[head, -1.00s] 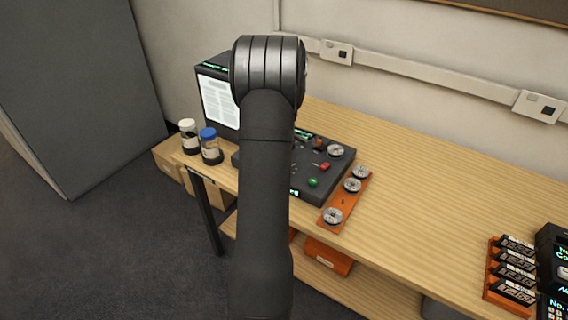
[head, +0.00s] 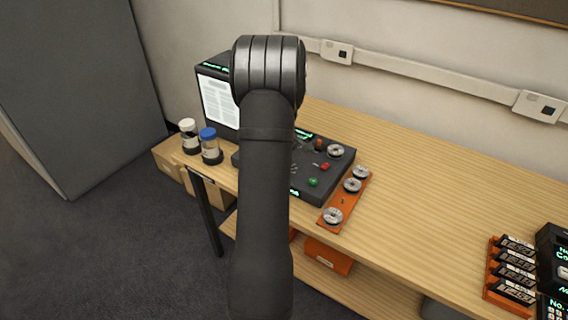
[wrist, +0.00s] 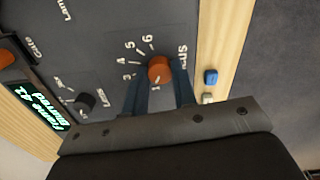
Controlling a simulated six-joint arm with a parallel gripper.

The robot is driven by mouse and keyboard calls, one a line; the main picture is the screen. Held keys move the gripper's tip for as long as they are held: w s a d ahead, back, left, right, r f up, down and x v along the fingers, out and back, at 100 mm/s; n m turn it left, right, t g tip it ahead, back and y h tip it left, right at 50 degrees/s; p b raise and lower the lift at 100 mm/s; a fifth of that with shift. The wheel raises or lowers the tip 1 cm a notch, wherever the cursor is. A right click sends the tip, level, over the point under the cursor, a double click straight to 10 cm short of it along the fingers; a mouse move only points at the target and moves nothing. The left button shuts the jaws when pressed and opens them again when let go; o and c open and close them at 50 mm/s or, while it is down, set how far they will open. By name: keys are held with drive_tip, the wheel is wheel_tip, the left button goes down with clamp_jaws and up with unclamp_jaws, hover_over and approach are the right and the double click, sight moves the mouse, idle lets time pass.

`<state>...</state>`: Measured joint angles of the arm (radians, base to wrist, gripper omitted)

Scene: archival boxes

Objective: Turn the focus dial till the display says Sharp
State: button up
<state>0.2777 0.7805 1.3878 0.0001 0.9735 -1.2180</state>
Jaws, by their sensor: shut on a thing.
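The orange focus dial (wrist: 159,69) sits on the dark console panel, with numbers around it, in the wrist view. My gripper (wrist: 160,82) is shut on the dial, one blue-grey finger on each side. A small display (wrist: 37,107) at the left shows green text that seems to read "Frame 42 Blurred". In the head view my arm hides the gripper and the dial. The console (head: 335,178) shows to the right of my arm, and the reader screen (head: 220,100) behind it shows a white page.
A black knob (wrist: 85,101) is on the panel near the dial. Blue-capped (head: 210,147) and white-capped (head: 188,135) jars stand left of the console. An orange tray (head: 345,202) with metal reels lies to its right. The bench's middle is clear.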

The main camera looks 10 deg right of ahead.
drive_tip(key=shift+m, duration=1.5)
drive_tip(key=o, duration=1)
wheel_tip(320, 180, up, 18)
drive_tip(key=shift+f, duration=0.25)
drive_tip(key=shift+f, duration=0.1)
wheel_tip(320, 180, down, 17)
drive_tip(key=shift+f, duration=0.2)
